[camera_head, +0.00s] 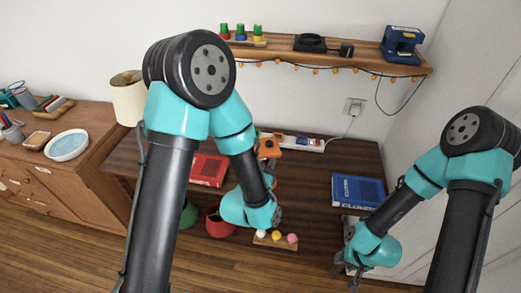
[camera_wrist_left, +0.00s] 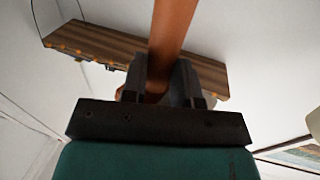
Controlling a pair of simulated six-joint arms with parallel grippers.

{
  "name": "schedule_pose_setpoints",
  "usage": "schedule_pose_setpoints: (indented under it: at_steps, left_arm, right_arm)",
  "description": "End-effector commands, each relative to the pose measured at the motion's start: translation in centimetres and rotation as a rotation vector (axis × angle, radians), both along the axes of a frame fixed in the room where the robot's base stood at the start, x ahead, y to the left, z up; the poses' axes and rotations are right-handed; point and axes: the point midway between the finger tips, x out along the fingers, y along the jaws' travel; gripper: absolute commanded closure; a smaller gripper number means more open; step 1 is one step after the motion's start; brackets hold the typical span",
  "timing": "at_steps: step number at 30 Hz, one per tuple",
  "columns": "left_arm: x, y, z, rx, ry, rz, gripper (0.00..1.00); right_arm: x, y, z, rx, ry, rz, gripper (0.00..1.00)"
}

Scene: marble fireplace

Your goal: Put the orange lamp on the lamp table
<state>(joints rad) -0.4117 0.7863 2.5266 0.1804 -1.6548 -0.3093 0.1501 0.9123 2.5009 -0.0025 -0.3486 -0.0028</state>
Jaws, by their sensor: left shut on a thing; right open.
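My left gripper (camera_wrist_left: 160,88) is shut on a smooth orange shaft, part of the orange lamp (camera_wrist_left: 172,35), which runs up out of the top of the left wrist view. In the head view my left arm hides the jaws; an orange part (camera_head: 268,147), apparently of the lamp, shows beside the forearm. I cannot tell whether the lamp touches anything. My right gripper (camera_head: 355,275) is low at the right, open, only partly visible. A dark wooden table (camera_head: 310,185) lies behind and beside my left arm; I cannot tell whether it is the lamp table.
A red book (camera_head: 208,170), blue book (camera_head: 358,191), and power strip (camera_head: 300,143) lie on the dark table. A wall shelf (camera_head: 350,55) with string lights hangs above. A cream lampshade (camera_head: 128,98) and white bowl (camera_head: 67,145) are on the left sideboard. Open tabletop lies between the books.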

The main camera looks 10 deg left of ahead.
Motion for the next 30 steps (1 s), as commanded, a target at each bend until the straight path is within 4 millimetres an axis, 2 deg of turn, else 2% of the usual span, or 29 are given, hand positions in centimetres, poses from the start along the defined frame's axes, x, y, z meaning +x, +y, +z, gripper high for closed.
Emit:
schedule_pose_setpoints:
  at_steps: [3,9,24,30]
  left_arm:
    - [-1.1,-0.6,0.1,0.0,-0.001,-0.01,1.0]
    - [-1.6,-0.8,0.2,0.0,-0.002,-0.011,1.0]
    - [-1.5,-0.8,0.2,0.0,-0.002,-0.006,1.0]
    - [-0.5,0.1,0.4,-0.001,-0.004,0.07,1.0]
  right_arm:
    - [0.0,0.0,0.0,0.0,0.0,0.0,0.57]
    - [0.0,0.0,0.0,0.0,0.0,0.0,0.57]
    - [0.0,0.0,0.0,0.0,0.0,0.0,0.57]
    - [0.0,0.0,0.0,0.0,0.0,0.0,0.57]
